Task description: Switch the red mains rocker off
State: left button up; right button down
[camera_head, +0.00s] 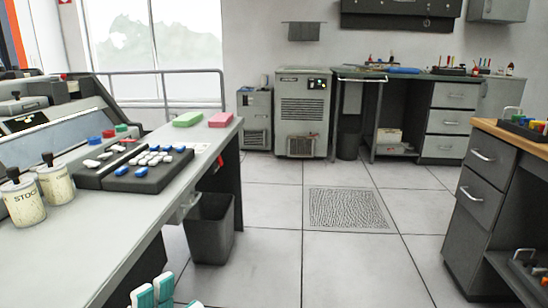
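No red rocker can be made out for certain. A small red part (220,160) shows at the right end of the grey desk (105,235), below its top; its shape is too small to tell. A red round cap (108,134) sits behind the dark keyboard (150,178), near a green cap (121,127) and a blue cap (95,140). Teal and white fingertips, apparently of my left gripper (153,292), show at the bottom edge, apart from these parts and right of the desk's front edge. Whether they are open or shut is unclear. My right gripper is not in view.
Two lidded pots (57,184) stand on the desk, left of the keyboard. Green (187,119) and pink (220,119) blocks lie at its far end. A dark bin (209,228) stands beneath. A wood-topped cabinet (485,195) stands right. The tiled floor between is clear.

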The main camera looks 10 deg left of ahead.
aim_at(219, 161)
jog(key=i+l+u, duration=0.15)
jog(key=i, duration=0.3)
jog(key=i+l+u, duration=0.2)
jog(key=i, duration=0.25)
jog(key=i+l+u, duration=0.1)
jog(key=i+u, duration=0.25)
jog(key=i+l+u, duration=0.2)
jog(key=u, duration=0.15)
jog(key=i+l+u, duration=0.35)
jog(key=k+j, duration=0.05)
